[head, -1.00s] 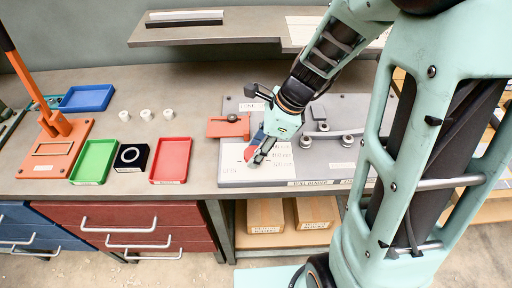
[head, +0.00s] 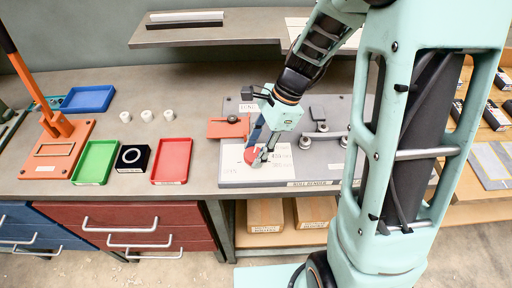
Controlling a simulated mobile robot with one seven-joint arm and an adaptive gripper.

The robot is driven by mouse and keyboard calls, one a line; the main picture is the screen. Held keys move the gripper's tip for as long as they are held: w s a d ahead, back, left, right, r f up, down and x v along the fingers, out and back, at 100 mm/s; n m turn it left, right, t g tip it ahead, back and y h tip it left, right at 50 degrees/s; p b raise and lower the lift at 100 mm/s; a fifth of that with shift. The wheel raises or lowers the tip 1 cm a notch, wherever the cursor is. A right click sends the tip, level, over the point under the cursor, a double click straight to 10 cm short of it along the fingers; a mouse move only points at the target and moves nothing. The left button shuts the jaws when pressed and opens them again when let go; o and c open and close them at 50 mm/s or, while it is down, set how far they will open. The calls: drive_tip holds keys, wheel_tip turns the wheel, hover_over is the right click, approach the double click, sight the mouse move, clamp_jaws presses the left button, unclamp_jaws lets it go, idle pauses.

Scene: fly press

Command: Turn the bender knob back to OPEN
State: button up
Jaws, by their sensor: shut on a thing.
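The bender knob (head: 252,171) is a red round part low on the left of the grey bender plate (head: 227,133). White printed labels lie around it, too small to read surely. My gripper (head: 262,157) reaches down from the upper right and is shut on the knob. Its fingers cover part of the knob, so the knob's pointer direction cannot be told.
An orange block (head: 228,128) with a dark knob sits just behind my gripper. Metal rollers (head: 305,143) stand to the right on the plate. Red (head: 171,161) and green (head: 95,163) trays lie left. A shelf (head: 215,34) overhangs the back.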

drive_tip(key=n+g, duration=0.1)
drive_tip(key=n, duration=0.1)
drive_tip(key=n+g+p, duration=0.1)
drive_tip(key=n, duration=0.2)
drive_tip(key=shift+w+a+r+n+h, duration=0.1)
drive_tip(key=shift+w+a+n+h, duration=0.05)
drive_tip(key=shift+n+h, duration=0.2)
drive_tip(key=n+h, duration=0.1)
drive_tip(key=n, duration=0.2)
drive_tip(key=n+g+h+p, duration=0.1)
drive_tip(key=n, duration=0.2)
drive_tip(key=shift+a, duration=0.15)
drive_tip(key=n+h, duration=0.1)
drive_tip(key=n, duration=0.1)
drive_tip(key=n+h, duration=0.1)
drive_tip(key=n, duration=0.2)
drive_tip(key=shift+a+n+h+p, duration=0.15)
drive_tip(key=shift+n+h+p, duration=0.1)
drive_tip(key=shift+n+p, duration=0.1)
drive_tip(key=n+h, duration=0.1)
drive_tip(key=n, duration=0.2)
drive_tip(key=n+t+h, duration=0.1)
drive_tip(key=n, duration=0.2)
drive_tip(key=shift+a, duration=0.1)
drive_tip(key=o, duration=1.2)
drive_tip(key=shift+c, duration=0.2)
